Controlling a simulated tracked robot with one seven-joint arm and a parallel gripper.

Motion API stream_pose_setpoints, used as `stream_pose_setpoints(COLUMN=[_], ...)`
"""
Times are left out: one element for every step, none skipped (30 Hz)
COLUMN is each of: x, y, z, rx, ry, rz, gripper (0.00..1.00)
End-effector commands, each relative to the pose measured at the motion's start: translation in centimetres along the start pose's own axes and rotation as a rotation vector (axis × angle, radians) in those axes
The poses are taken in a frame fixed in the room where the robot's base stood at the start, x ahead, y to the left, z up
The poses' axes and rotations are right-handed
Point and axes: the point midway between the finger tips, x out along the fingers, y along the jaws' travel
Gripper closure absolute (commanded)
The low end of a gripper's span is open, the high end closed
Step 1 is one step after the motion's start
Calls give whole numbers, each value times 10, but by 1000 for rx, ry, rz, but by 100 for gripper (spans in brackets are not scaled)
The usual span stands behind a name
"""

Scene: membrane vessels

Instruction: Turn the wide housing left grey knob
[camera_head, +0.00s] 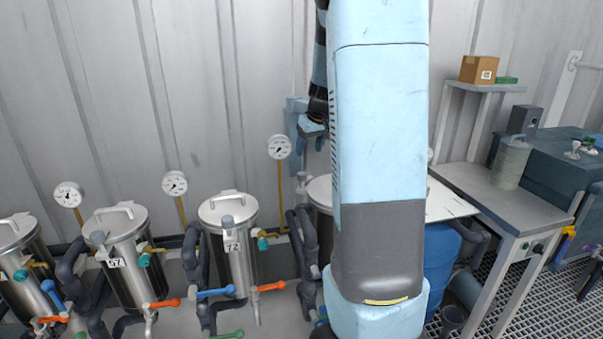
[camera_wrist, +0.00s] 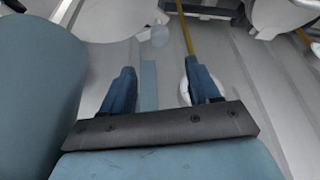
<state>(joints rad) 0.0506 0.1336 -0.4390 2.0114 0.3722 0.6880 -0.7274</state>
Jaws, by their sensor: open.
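A steel vessel (camera_head: 319,192) stands mostly hidden behind my arm in the head view. Its wide lid edge shows left of the arm, with a small grey fitting (camera_head: 302,183) beside it. I cannot tell for sure that this vessel is the wide housing or that this fitting is its left grey knob. My gripper (camera_head: 314,132) is high above this vessel, near the wall, and partly hidden by my arm. In the wrist view my gripper (camera_wrist: 160,88) has its two blue fingers wide apart, with nothing between them. Pale rounded shapes lie beyond the fingers, unclear.
Steel vessels labelled 72 (camera_head: 229,255) and 57 (camera_head: 124,265) stand to the left with coloured valve handles. A pressure gauge (camera_head: 279,147) on a yellow pipe is close to my gripper. A workbench (camera_head: 480,190) and blue drum (camera_head: 441,262) are on the right.

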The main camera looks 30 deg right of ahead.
Motion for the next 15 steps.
stream_pose_setpoints(x=[10,15,22,28,33,40,45,51,58,63,68,75,79,84,90], y=[0,0,0,0,0,0,0,0,0,0,1,0,0,0,0], z=[1,1,1,1,1,2,1,1,2,2,2,2,2,1,2], rx=[0,1,1,1,2,2,1,2,2,2,2,3,2,2,3], ry=[-4,-4,-4,-4,-5,-5,-4,-4,-5,-4,-4,-5,-4,-4,-4], rz=[0,-1,0,0,-1,0,0,-1,0,0,0,-1,-1,0,0], gripper=[39,39,39,39,39,39,39,39,39,39,39,39,39,39,39])
